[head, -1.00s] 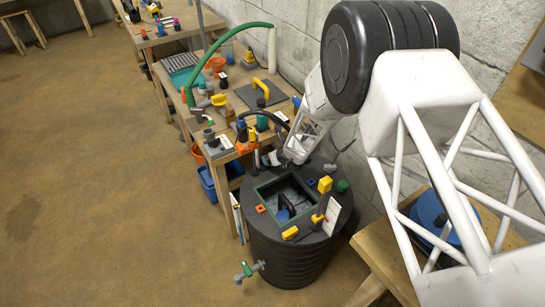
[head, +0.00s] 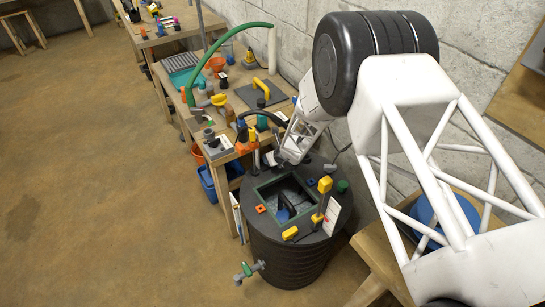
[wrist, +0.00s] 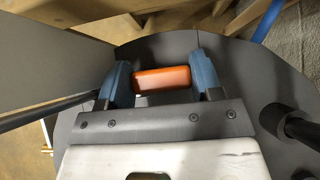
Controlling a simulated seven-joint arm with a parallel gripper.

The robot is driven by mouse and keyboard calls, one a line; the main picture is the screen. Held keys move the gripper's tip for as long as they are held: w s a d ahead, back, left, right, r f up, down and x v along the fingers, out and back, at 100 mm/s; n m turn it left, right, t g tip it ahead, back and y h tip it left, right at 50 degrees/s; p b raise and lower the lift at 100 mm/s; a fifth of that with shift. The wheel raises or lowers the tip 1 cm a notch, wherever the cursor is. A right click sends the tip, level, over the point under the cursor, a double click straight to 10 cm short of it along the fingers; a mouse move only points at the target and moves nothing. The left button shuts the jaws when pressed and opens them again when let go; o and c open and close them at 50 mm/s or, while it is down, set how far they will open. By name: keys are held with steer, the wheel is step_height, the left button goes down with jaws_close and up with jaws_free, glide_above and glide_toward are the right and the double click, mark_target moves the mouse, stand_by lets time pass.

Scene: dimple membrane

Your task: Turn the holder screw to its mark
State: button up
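My gripper (wrist: 162,78) points down over the far rim of the dark round tank lid (wrist: 160,45), and its two blue-grey fingers stand wide apart. An orange bar (wrist: 162,79) shows between them in the wrist view, its ends close to both fingers. I cannot tell whether they touch it, or whether this bar is the holder screw. In the head view my gripper (head: 283,159) is small and partly hidden by its own wrist. No mark for the screw can be made out.
The tank lid (head: 335,225) carries a square green-framed opening, a yellow-topped post (head: 325,185), a yellow block (head: 290,233) and a green knob (head: 342,186). A cluttered wooden workbench (head: 229,80) stands behind, with a clamp and black hose near. A block wall is at the right.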

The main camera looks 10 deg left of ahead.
steer(key=shift+c, duration=1.4)
steer(key=shift+n+g+y, duration=0.3)
steer(key=shift+n+g, duration=0.1)
steer(key=shift+n, duration=0.2)
steer(key=shift+n+g+y, duration=0.4)
steer(key=shift+n+g, duration=0.2)
steer(key=shift+n, duration=0.4)
steer(key=n+g+y, duration=0.1)
steer(key=n+g, duration=0.2)
steer(key=n, duration=0.1)
steer(key=shift+n+g, duration=0.3)
steer(key=shift+n, duration=0.1)
steer(key=n+g, duration=0.3)
steer(key=n, duration=0.1)
steer(key=n+g+h, duration=0.1)
steer(key=n+g, duration=0.2)
steer(key=n, duration=0.1)
steer(key=shift+n+h, duration=0.3)
steer(key=shift+h, duration=0.1)
steer(key=shift+g, duration=0.3)
